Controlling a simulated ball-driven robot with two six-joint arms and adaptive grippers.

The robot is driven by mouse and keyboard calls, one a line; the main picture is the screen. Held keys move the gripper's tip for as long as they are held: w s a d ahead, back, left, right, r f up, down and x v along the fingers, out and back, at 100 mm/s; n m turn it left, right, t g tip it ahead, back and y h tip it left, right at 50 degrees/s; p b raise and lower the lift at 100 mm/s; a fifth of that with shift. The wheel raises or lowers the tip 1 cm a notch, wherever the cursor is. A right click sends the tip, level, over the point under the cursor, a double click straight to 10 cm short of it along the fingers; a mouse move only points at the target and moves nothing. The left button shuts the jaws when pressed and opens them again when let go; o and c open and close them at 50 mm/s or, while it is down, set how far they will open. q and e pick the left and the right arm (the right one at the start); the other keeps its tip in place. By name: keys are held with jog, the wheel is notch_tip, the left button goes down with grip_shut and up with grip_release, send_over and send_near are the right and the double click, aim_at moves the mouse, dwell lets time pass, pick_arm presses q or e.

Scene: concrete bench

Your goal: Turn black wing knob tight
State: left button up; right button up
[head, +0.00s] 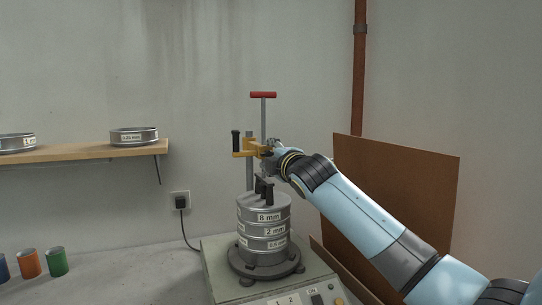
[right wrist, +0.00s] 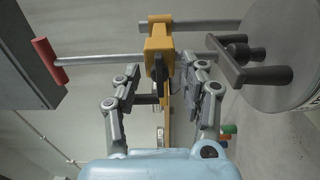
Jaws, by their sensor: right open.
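A yellow clamp bracket (head: 250,150) sits on the upright rod above the sieve stack (head: 263,230). In the right wrist view the yellow block (right wrist: 157,42) carries a small black part, which looks like the wing knob (right wrist: 160,74). In the head view that knob is hidden or too small to tell behind my right gripper (head: 272,160). My right gripper shows in its wrist view (right wrist: 164,88) with its fingers apart, one either side of the knob. I cannot tell whether they touch it. My left gripper is out of view.
A red T-handle (head: 263,95) tops the rod, and a black upright handle (head: 235,141) stands at the bracket's left. A black press foot (head: 264,187) is on the stack's lid. A shelf (head: 90,151) with sieves and several coloured cans are at left; a brown board (head: 410,195) is at right.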

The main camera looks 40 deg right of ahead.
grip_shut()
jog(key=shift+f+m, duration=0.1)
jog(key=shift+m, duration=0.4)
jog(key=m, duration=0.3)
jog(key=m+b, duration=0.1)
jog(key=m, duration=0.3)
jog(key=shift+f+m, duration=0.1)
jog(key=shift+m, duration=0.2)
jog(key=m+b, duration=0.1)
jog(key=m, duration=0.3)
jog(key=m+b, duration=0.1)
jog(key=m, duration=0.4)
jog(key=shift+b, duration=0.3)
jog(key=shift+m, duration=0.4)
